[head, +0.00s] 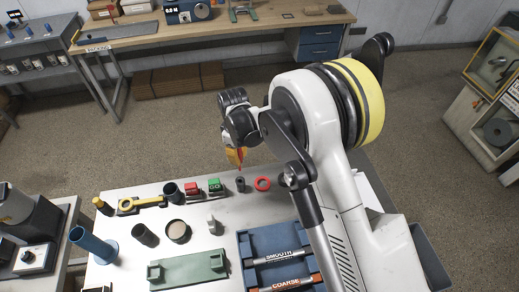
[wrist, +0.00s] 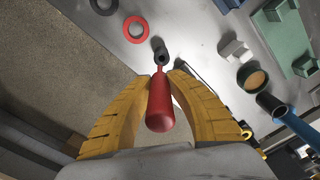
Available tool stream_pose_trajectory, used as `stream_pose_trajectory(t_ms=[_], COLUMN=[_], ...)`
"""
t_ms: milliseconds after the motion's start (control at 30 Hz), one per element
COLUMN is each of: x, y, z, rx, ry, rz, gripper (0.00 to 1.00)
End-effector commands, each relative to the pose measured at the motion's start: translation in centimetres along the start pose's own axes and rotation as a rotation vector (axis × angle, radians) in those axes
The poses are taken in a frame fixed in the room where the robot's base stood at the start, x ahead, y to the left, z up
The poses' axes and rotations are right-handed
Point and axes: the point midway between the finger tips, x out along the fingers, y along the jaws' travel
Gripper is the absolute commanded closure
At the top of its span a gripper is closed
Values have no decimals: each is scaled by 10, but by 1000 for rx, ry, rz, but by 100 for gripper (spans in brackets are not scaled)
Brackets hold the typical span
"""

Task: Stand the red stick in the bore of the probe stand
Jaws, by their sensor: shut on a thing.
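The red stick (wrist: 160,108) is held between the two yellow fingers of my gripper (wrist: 160,80), which are shut on it. Its thick rounded end is towards the wrist camera and its thin end points away to the small dark cylinder, the probe stand (wrist: 160,52). The stand is upright on the table and its round bore shows. In the head view my gripper (head: 235,157) is right above the probe stand (head: 240,185), with a little of the red stick (head: 240,170) showing between them. I cannot tell whether the tip is in the bore or just above it.
A red ring (head: 262,184) lies close right of the stand. A blue tray (head: 244,252) and a green fixture (head: 188,268) lie nearer the front.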

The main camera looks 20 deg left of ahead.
Motion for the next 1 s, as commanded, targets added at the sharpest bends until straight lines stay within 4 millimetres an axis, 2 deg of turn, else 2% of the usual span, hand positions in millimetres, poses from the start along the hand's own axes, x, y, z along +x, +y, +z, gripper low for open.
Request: stream_pose_trajectory(t_ms=[533,1000], x=[3,50], y=[0,0], z=[1,1], rx=[1,2], ry=[0,0], rz=[0,0], gripper=[100,100])
